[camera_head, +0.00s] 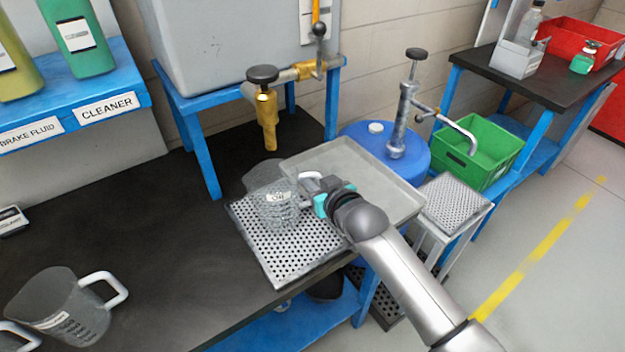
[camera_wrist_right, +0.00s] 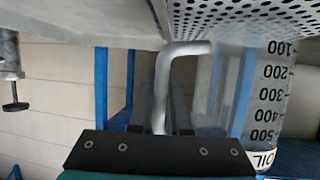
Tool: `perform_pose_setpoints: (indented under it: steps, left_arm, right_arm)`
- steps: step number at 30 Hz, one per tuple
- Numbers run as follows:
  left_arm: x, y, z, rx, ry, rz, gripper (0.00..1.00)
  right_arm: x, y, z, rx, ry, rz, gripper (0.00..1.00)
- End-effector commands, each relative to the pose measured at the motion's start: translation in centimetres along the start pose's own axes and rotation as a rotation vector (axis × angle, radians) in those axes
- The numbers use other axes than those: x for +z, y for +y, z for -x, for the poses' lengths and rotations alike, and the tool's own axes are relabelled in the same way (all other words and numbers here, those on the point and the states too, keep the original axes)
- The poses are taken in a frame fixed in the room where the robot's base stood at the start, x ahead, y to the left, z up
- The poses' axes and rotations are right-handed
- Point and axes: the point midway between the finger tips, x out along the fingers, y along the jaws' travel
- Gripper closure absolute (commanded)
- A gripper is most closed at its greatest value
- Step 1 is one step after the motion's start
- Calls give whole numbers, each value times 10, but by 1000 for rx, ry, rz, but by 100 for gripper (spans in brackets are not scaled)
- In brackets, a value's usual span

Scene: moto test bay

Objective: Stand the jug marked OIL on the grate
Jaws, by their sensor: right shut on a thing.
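The clear jug marked OIL (camera_head: 280,212) is upright over the perforated metal grate (camera_head: 300,262) on the dark bench. My right gripper (camera_head: 313,190) is shut on the jug's white handle from the right side. In the right wrist view the picture is upside down: the jug (camera_wrist_right: 268,95) with its scale and OIL label is at the right, its handle (camera_wrist_right: 185,52) runs between my fingers (camera_wrist_right: 163,105), and the grate (camera_wrist_right: 245,18) is close to its base. I cannot tell whether the base touches the grate. My left gripper is not in view.
A grey tray (camera_head: 385,192) lies behind the grate. A brass tap (camera_head: 266,115) hangs above left of the jug. Another clear jug (camera_head: 62,305) stands at the front left. A blue drum with a pump (camera_head: 400,125) stands behind. The bench's middle left is clear.

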Motion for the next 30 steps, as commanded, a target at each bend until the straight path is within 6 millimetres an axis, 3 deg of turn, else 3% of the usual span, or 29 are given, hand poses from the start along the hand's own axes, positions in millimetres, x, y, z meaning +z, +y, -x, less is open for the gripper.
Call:
perform_pose_setpoints:
  steps: [22, 23, 30]
  left_arm:
    - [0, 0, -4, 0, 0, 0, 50]
    - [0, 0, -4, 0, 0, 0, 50]
    - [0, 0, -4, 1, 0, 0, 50]
  right_arm:
    - [6, 0, -3, 0, 0, -1, 100]
    - [6, 0, -3, 0, 0, -1, 84]
    - [6, 0, -3, 0, 0, 0, 57]
